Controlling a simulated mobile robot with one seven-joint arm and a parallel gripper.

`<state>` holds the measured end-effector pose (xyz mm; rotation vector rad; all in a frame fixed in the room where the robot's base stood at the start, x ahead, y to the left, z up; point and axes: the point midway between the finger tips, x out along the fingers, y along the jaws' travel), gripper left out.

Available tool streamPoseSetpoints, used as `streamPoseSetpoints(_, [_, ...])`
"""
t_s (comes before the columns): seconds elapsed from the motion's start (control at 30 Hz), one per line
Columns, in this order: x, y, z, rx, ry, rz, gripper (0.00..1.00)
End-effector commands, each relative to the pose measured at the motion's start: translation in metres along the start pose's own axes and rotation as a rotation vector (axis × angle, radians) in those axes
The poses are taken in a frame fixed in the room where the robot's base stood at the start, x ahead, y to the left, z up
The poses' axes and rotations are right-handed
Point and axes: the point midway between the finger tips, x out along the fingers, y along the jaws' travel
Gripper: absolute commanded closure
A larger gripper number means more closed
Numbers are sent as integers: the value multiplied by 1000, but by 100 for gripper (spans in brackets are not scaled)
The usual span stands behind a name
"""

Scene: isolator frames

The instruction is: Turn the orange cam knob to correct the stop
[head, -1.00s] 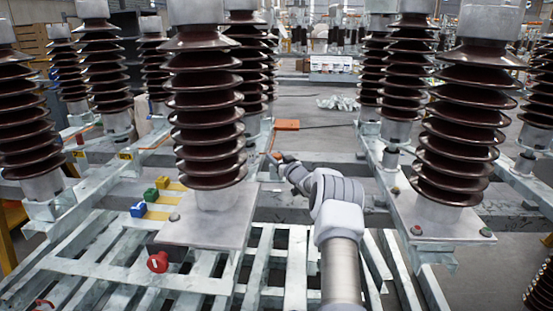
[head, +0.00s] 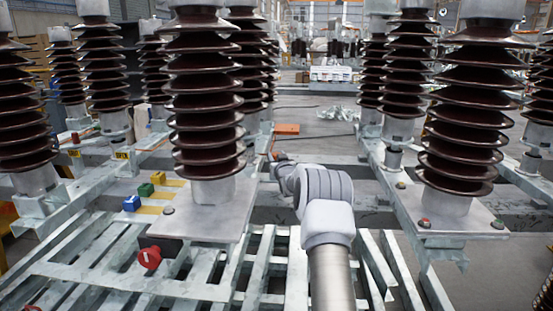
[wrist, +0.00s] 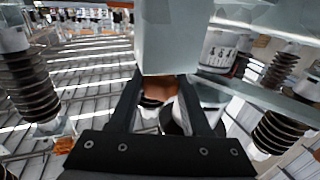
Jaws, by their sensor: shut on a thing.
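In the wrist view, my gripper (wrist: 158,82) has its two dark fingers closed around an orange-brown piece, which I take to be the cam knob (wrist: 158,89). The knob is mostly in shadow, and a pale grey metal block hides its far side, so its angle and the stop cannot be made out. In the head view, my arm reaches forward between the insulator columns. My gripper (head: 279,158) is small there, at the far end of the arm, beside a grey frame beam. A small orange spot (head: 275,155) shows at its tip.
Brown ribbed insulators (head: 208,110) stand close on both sides of my arm. A red knob (head: 149,258) sits on the near frame. Blue (head: 131,203) and green (head: 145,190) blocks are at left. An orange box (head: 287,128) lies beyond the gripper.

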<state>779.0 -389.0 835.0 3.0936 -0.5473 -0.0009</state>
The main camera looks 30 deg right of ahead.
Motion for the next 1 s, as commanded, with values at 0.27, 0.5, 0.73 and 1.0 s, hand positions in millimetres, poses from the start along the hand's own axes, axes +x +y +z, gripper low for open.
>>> streamPoseSetpoints(0.27, [0, 0, -2, 0, 3, -1, 22])
streamPoseSetpoints(0.5, [0, 0, -1, 0, 1, -1, 22])
streamPoseSetpoints(0.73, [-8, 0, -2, 0, 1, -2, 22])
streamPoseSetpoints(1.0, [-38, 0, -3, -1, 0, -1, 22])
